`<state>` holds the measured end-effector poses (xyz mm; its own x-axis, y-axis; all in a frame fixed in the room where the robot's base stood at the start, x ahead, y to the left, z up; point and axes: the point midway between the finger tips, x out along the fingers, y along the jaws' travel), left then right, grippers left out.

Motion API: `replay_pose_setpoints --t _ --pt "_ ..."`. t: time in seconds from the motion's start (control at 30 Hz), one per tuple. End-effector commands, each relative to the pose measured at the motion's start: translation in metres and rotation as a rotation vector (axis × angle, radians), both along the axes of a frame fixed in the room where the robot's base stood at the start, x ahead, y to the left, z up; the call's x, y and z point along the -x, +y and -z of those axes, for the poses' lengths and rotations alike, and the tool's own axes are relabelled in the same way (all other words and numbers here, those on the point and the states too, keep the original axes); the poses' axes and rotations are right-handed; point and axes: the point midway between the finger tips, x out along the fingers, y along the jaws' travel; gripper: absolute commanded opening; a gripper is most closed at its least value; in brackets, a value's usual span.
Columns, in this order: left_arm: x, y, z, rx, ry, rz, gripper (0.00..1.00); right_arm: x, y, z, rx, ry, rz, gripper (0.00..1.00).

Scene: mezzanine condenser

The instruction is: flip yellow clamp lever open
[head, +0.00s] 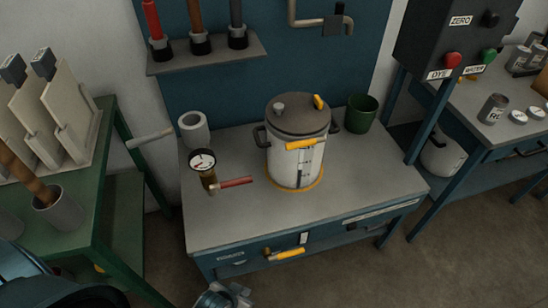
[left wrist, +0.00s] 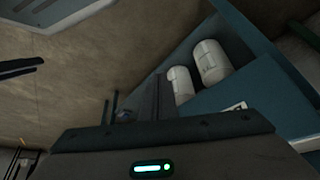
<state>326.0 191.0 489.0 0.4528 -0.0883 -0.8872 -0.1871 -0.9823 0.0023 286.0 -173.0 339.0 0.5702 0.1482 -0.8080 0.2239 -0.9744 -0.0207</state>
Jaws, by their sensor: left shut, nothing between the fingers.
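A white pot (head: 292,165) with a dark lid (head: 299,115) stands on the grey bench. A yellow lever (head: 300,144) lies level across the upper front of the pot, above a narrow upright strip. A smaller yellow piece (head: 318,102) stands on the lid's right side. Another yellow handle (head: 289,254) is low on the bench front. My left gripper (head: 222,297) is at the bottom edge of the head view, below and in front of the bench, well apart from the pot. It is shut and empty. My right gripper is not in view.
A gauge with a red handle (head: 232,183) and a white cup (head: 194,131) stand left of the pot. A green bucket (head: 361,113) is behind right. Bare bench top (head: 350,195) lies right of the pot. White cylinders (left wrist: 211,62) show in the wrist view.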

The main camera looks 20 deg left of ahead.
Motion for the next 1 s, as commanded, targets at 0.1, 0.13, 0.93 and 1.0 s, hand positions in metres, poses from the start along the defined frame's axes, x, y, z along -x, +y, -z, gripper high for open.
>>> replay_pose_setpoints --t 0.1,0.13,0.93,1.0 --pt "0.0 0.005 -0.04 0.001 0.017 -0.012 0.0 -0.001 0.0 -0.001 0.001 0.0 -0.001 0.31" --pt "0.0 0.007 -0.049 0.004 0.021 -0.017 0.0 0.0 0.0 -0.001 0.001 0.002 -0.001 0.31" --pt "-0.132 -0.026 -0.258 0.899 -0.163 -0.411 0.0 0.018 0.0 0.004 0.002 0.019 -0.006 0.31" --pt "-0.153 -0.021 -0.275 1.035 -0.179 -0.476 0.0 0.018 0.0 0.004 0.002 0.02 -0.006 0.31"
